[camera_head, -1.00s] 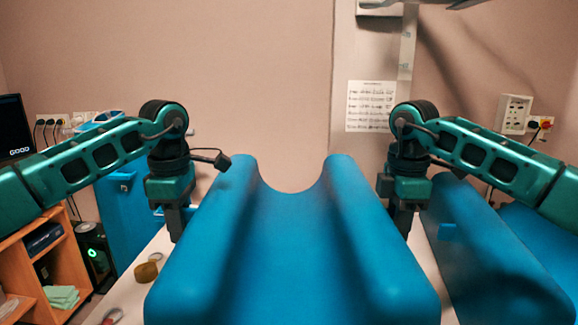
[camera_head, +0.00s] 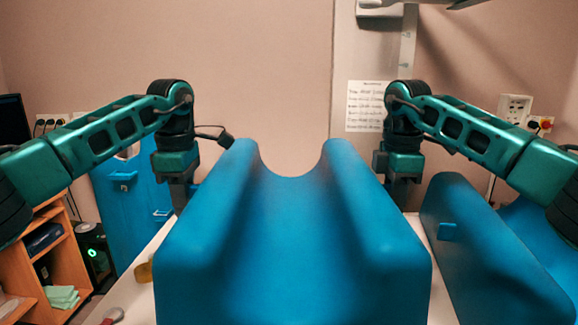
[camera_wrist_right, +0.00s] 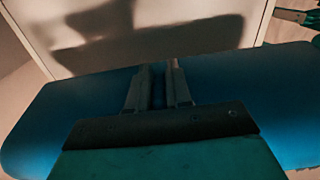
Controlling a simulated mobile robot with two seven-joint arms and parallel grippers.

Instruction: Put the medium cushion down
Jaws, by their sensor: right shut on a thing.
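The medium cushion (camera_head: 290,235) is the large blue block with a U-shaped groove along its top, in the middle of the head view. It looks level, between my two arms; its underside is hidden. My right gripper (camera_head: 400,195) is at its right side. In the right wrist view the fingers of my right gripper (camera_wrist_right: 158,88) are shut on the side of the blue cushion (camera_wrist_right: 70,115). My left gripper (camera_head: 180,198) is against its left side, seemingly shut on it, with its fingertips partly hidden.
A white table (camera_head: 143,300) shows beneath. Another blue cushion (camera_head: 485,255) with a side tab stands close on the right, with more blue behind it. A yellowish round object (camera_head: 145,272) lies at the table's left. A wooden shelf (camera_head: 45,265) and blue case (camera_head: 130,205) are further left.

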